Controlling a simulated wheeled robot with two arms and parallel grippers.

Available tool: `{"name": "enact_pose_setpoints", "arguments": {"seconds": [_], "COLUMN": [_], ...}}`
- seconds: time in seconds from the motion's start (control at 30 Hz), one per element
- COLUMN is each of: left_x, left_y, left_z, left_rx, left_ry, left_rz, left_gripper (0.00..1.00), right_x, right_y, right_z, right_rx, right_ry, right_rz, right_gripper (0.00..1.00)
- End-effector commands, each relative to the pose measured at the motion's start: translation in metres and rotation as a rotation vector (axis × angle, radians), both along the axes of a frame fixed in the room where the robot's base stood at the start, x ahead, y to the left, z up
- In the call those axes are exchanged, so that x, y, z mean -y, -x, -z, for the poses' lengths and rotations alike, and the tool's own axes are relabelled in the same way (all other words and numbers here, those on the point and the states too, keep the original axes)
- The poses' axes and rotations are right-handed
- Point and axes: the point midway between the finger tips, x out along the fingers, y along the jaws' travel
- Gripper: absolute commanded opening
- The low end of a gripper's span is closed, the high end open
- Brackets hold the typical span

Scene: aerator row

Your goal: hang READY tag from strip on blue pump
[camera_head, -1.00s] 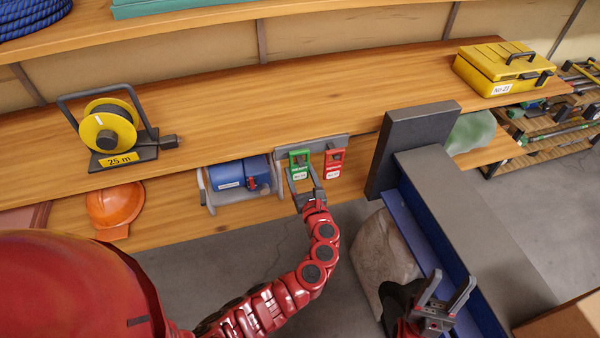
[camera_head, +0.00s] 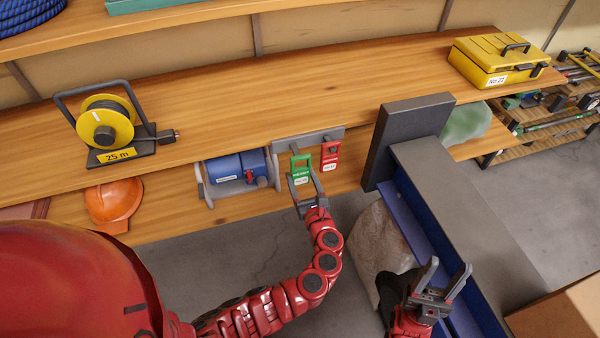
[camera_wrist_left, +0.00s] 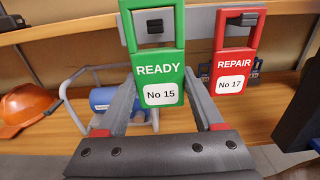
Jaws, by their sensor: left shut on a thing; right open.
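The green READY tag (camera_head: 302,170), marked No 15, is between the fingers of my left gripper (camera_head: 304,188), which is shut on it. In the left wrist view the tag (camera_wrist_left: 158,72) hangs upright, and a dark peg shows through its top loop. The grey strip (camera_head: 317,136) is just behind and above the tag; I cannot tell whether the loop is clear of its peg. The red REPAIR tag (camera_head: 330,156), No 17, hangs on the strip to the right. The blue pump (camera_head: 235,172) sits left of the tag on the lower shelf. My right gripper (camera_head: 440,287) is open and empty.
A cable reel (camera_head: 106,127) and a yellow case (camera_head: 497,62) stand on the bench. An orange helmet (camera_head: 114,202) lies on the lower shelf, left of the pump. A dark upright panel (camera_head: 408,140) stands right of the tags.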

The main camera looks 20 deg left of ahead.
Motion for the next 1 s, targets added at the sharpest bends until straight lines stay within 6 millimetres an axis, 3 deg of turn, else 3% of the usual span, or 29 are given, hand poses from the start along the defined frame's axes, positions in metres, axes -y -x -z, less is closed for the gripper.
{"name": "enact_pose_setpoints", "arguments": {"seconds": [0.7,1.0], "left_x": [0.021,0.023], "left_y": [0.030,0.033], "left_z": [-0.001,0.000], "left_rx": [0.000,0.001], "left_ry": [0.002,0.002], "left_rz": [0.003,0.002], "left_gripper": [0.24,0.24], "right_x": [0.000,0.000], "right_y": [0.000,0.000], "right_z": [-0.009,-0.010], "right_rx": [0.000,0.000], "right_ry": [0.000,0.000], "right_rz": [0.000,0.000], "right_gripper": [0.50,0.50]}}
